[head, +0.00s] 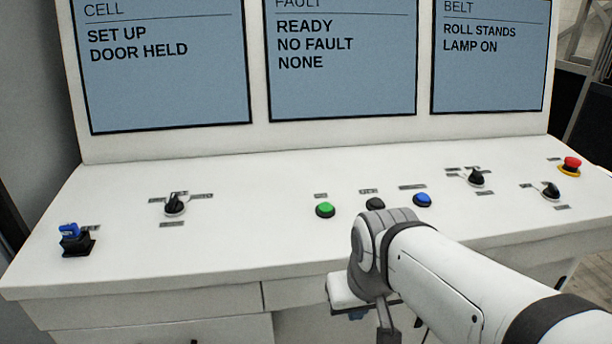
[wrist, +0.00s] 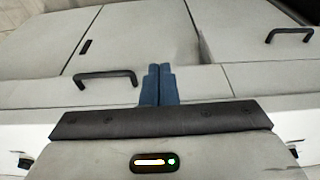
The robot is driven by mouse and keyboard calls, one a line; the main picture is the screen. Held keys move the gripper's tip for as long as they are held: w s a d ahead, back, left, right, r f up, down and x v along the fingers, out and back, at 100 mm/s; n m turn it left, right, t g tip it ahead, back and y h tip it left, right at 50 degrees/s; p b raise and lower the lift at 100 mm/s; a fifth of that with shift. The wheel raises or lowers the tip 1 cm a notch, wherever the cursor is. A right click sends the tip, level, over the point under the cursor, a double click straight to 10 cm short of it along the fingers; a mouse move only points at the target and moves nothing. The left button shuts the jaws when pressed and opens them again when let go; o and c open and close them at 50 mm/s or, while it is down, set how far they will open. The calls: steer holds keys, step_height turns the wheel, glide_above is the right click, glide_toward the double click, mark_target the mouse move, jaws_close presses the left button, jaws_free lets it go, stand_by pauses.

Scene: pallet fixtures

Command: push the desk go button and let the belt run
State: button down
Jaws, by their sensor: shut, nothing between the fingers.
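The white desk (head: 130,225) carries a green button (head: 325,210), a dark button (head: 375,204) and a blue button (head: 423,200) in a row. Their labels are too small to read. The belt screen (head: 490,75) reads "ROLL STANDS, LAMP ON". My gripper (wrist: 159,72) is shut and empty in the wrist view, its blue fingers together, with the desk's front panels behind them. In the head view my arm's wrist is by the desk's front edge, close to the dark button and apart from the green one. The fingers are mostly hidden there.
Black selector knobs (head: 174,204) (head: 476,177) (head: 551,191), a blue key switch (head: 75,240) and a red emergency stop (head: 571,166) stand on the desk. The cell screen (head: 165,80) reads "SET UP, DOOR HELD"; the fault screen (head: 340,80), "READY, NO FAULT, NONE". Dark handles (wrist: 105,78) stick out in front.

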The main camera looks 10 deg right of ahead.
steer(key=shift+s+d, duration=0.1)
step_height(320, 180, up, 17)
steer(key=g+p, duration=0.2)
steer(key=p, duration=0.6)
glide_above(326, 206)
steer(key=s, duration=0.2)
steer(key=shift+f, duration=0.1)
steer(key=f+p, duration=0.1)
steer(key=f, duration=0.3)
steer(key=w+f+p, duration=0.1)
steer(key=f, duration=0.8)
steer(key=shift+w+f+p, duration=0.25)
steer(key=shift+f+p, duration=0.15)
